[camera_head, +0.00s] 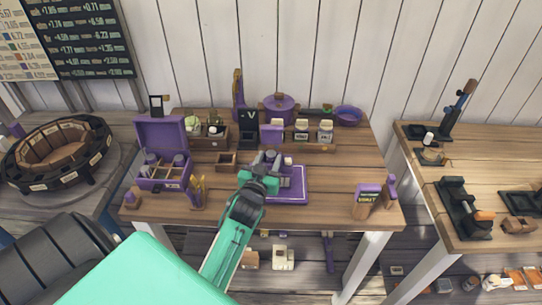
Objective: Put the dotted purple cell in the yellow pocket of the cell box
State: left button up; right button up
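An open purple case (163,173) with a raised lid and divided compartments stands at the left of the middle table. It looks like the cell box, and small grey and purple cylinders sit in its back compartments. Its pocket colours are too small to tell. My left gripper (267,163) is over the purple tray (290,197), right of the case, and its arm hides part of the tray. Small pale items show beside the fingers. I cannot tell whether the fingers hold anything. I cannot make out the dotted purple cell. My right gripper is out of view.
Yellow-tipped tools (198,190) stand by the case. A labelled purple-topped block (367,201) is at front right. Bare wood lies right of the tray.

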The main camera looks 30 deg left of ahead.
pick_arm(q)
jog(key=shift+w+a, duration=0.1)
jog(key=shift+w, duration=0.2)
jog(key=shift+s, duration=0.1)
jog(key=shift+c, duration=0.5)
jog(key=c, duration=0.7)
jog(key=shift+r, duration=0.15)
jog(key=shift+c, duration=0.2)
notch_tip(320, 180, up, 20)
jog(key=b, duration=0.2)
jog(key=s+d+f+m+h, duration=0.1)
jog(key=s+d+f+h, duration=0.1)
jog(key=s+d+f, duration=0.4)
jog(key=s+d+f+m+h, duration=0.2)
jog(key=s+d+f, duration=0.4)
jog(key=f, duration=0.8)
jog(key=shift+s+d+t+h, duration=0.4)
jog(key=shift+d+h, duration=0.2)
jog(key=shift+d, duration=1.1)
